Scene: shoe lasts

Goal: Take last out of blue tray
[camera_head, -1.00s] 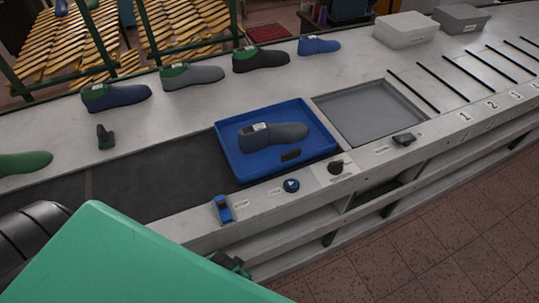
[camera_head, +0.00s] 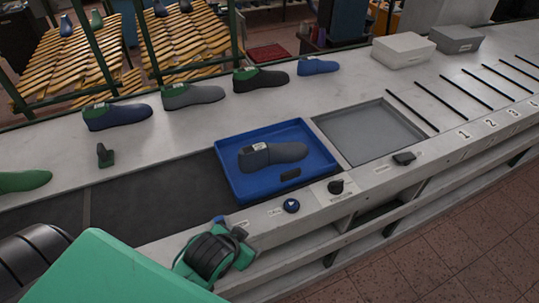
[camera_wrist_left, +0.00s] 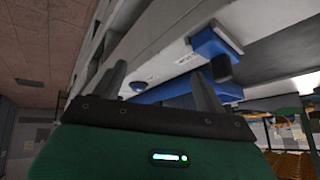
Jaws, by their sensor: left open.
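A dark grey-blue shoe last (camera_head: 280,154) with a white label near its heel lies in the blue tray (camera_head: 318,160) on the dark conveyor strip. A small black piece sits at the tray's near wall. My left gripper (camera_head: 238,237) is in front of the bench edge, to the lower left of the tray and apart from it. In the left wrist view its two fingers (camera_wrist_left: 162,88) are spread with nothing between them, and a blue part, probably the tray (camera_wrist_left: 170,92), shows beyond them. My right gripper is not in view.
A grey recessed plate (camera_head: 370,132) lies right of the tray. A round blue button (camera_head: 291,206) and a black knob (camera_head: 335,187) stand on the near edge. Several other lasts, such as a black one (camera_head: 262,79), line the back. Two boxes (camera_head: 404,50) stand at the back right.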

